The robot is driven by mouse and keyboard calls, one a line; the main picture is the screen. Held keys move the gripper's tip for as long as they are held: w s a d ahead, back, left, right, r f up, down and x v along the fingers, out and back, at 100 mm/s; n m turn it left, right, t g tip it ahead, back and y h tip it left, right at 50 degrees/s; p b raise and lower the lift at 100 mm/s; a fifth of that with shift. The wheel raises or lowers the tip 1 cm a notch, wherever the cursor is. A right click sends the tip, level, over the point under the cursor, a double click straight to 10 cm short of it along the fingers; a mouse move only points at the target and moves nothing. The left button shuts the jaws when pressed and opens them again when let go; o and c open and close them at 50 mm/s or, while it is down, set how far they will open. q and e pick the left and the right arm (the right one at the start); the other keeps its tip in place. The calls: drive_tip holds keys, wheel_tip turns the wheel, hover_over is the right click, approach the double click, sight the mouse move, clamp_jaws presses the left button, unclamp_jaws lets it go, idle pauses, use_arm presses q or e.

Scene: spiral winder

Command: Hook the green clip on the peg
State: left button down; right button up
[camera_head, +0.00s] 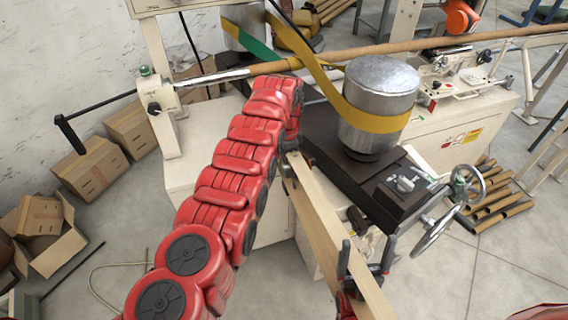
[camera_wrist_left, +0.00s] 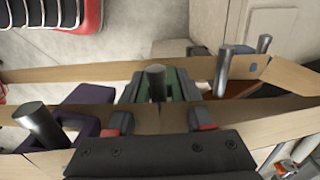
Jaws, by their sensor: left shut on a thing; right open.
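The green clip (camera_wrist_left: 172,86) is in the middle of the left wrist view, with dark grey parts at its sides. A metal peg (camera_wrist_left: 155,82) stands upright in front of it; I cannot tell whether the clip is around the peg or only behind it. My left gripper (camera_wrist_left: 160,120), with red-marked fingers, is shut on the clip. In the head view the left gripper is mostly hidden behind my red arm at the wooden rack (camera_head: 316,205). My right gripper (camera_head: 366,262) is open, its fingers on either side of the rack's near end.
Other metal pegs (camera_wrist_left: 42,126) rise from the rack's boards. A winder with a metal drum (camera_head: 382,85), yellow belt (camera_head: 372,120) and handwheel (camera_head: 435,228) stands beyond. Cardboard boxes (camera_head: 93,168) lie left.

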use_arm(q)
drive_tip(key=shift+d, duration=0.15)
drive_tip(key=shift+c, duration=1)
unclamp_jaws()
